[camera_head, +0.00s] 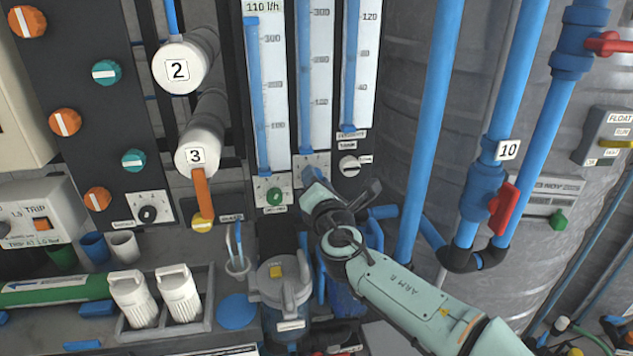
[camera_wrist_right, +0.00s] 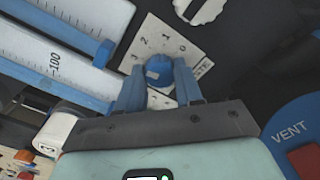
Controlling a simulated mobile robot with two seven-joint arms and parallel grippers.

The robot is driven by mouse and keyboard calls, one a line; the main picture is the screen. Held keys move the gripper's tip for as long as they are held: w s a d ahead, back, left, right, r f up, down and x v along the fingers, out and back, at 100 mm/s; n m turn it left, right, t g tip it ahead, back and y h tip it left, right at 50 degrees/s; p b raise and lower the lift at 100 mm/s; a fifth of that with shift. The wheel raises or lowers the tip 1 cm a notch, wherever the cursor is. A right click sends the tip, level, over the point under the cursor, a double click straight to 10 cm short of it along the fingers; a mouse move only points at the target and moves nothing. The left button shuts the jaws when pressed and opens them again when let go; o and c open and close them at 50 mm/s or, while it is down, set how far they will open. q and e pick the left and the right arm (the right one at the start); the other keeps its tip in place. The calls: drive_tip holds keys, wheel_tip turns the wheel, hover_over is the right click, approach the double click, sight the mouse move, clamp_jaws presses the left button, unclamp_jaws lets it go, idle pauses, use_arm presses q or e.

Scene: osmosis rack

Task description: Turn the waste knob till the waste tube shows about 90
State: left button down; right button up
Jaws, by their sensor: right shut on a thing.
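The waste knob (camera_wrist_right: 159,70) is blue and sits on a white dial plate (camera_wrist_right: 150,42) with numbers and a partly covered label ending in "STE". My right gripper (camera_wrist_right: 158,85) is shut on this knob, one finger on each side. In the head view my right gripper (camera_head: 314,180) is at the panel below the middle scale tube and hides the knob. That middle tube, apparently the waste tube (camera_head: 320,75), has a blue column running up to the picture's top edge. Its level cannot be read. My left gripper is not in view.
A green knob (camera_head: 275,197) sits left of my gripper and a white knob (camera_head: 348,165) to the right. Blue pipes (camera_head: 428,120) stand close on the right. A grey filter housing (camera_head: 284,285) is below left. A blue VENT cap (camera_wrist_right: 293,145) is near the wrist.

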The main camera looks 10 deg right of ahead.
drive_tip(key=m, duration=1.4)
idle(0.4)
drive_tip(key=o, duration=1)
drive_tip(key=shift+o, duration=0.2)
drive_tip(key=shift+s, duration=0.1)
drive_tip(key=s, duration=1.3)
drive_tip(key=shift+s, duration=0.15)
